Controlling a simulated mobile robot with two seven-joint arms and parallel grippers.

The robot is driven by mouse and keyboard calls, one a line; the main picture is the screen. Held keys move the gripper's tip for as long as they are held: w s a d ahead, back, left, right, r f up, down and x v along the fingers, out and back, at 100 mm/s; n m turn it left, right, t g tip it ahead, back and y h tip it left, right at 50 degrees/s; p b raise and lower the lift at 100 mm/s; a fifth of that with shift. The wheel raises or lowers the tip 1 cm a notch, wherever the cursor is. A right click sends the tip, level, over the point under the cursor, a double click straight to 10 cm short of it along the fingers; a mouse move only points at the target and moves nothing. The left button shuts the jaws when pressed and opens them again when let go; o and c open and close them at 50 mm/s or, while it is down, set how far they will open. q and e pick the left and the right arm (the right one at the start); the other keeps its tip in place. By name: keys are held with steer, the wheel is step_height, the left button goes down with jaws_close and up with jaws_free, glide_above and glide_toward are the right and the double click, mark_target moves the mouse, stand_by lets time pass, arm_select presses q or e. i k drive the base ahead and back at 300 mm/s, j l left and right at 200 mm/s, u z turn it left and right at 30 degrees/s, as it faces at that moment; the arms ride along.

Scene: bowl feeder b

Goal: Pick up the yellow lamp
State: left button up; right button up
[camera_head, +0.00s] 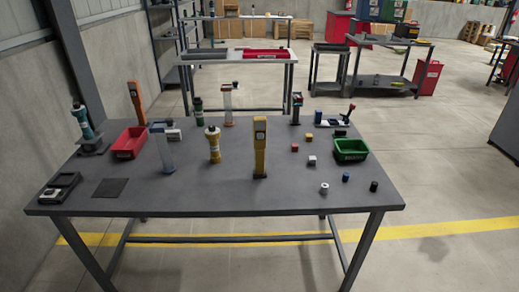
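Two yellow upright things stand on the dark grey table (310,197). One is a yellow torch-shaped lamp (214,147) with a wide head and a pale top, near the table's middle. The other is a taller, slimmer yellow body (260,150) with a small light panel near its top, standing to the right on a dark foot. I cannot tell for certain which is the yellow lamp. They stand apart. Neither of my grippers shows in the head view.
A red bin (130,142), an orange upright tool (137,103), a teal torch-like thing (82,123) and a clear upright thing (163,149) stand left. A green bin (350,150) and several small blocks lie right. The front centre is clear.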

mark_target(260, 122)
steer(key=i+l, duration=0.15)
steer(key=i, duration=0.25)
steer(key=i+l, duration=0.1)
steer(key=i, duration=0.25)
steer(key=i+l, duration=0.15)
steer(key=i, duration=0.25)
steer(key=k+l, duration=0.2)
steer(key=k, duration=0.25)
